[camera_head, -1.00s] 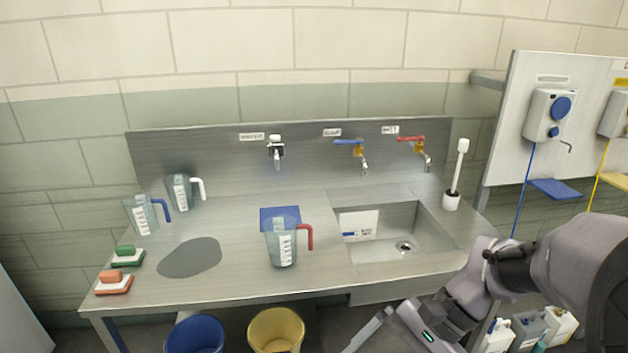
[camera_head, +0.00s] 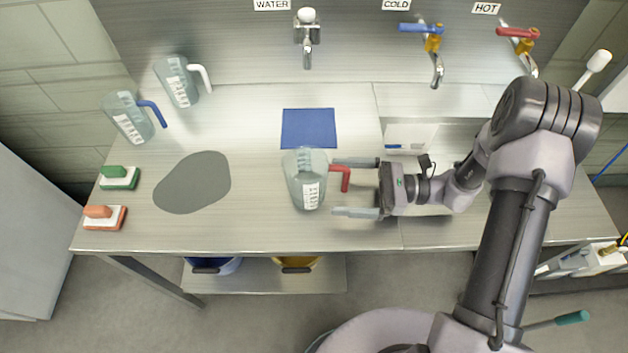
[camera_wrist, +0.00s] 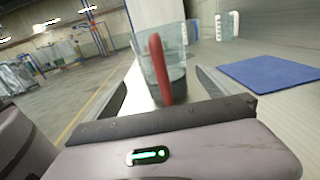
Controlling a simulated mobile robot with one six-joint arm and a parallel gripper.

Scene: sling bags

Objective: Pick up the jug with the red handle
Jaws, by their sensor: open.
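The clear jug with the red handle (camera_head: 305,180) stands upright on the steel counter, its handle (camera_head: 341,174) facing right. My gripper (camera_head: 345,187) is open, with its two fingers on either side of the red handle and pointing left at the jug. In the wrist view the red handle (camera_wrist: 160,68) stands upright between the open fingers, with the clear jug (camera_wrist: 176,40) behind it. I cannot tell whether a finger touches the handle.
A blue mat (camera_head: 309,128) lies just behind the jug. A jug with a blue handle (camera_head: 130,119) and one with a white handle (camera_head: 178,82) stand at the back left. Taps line the back.

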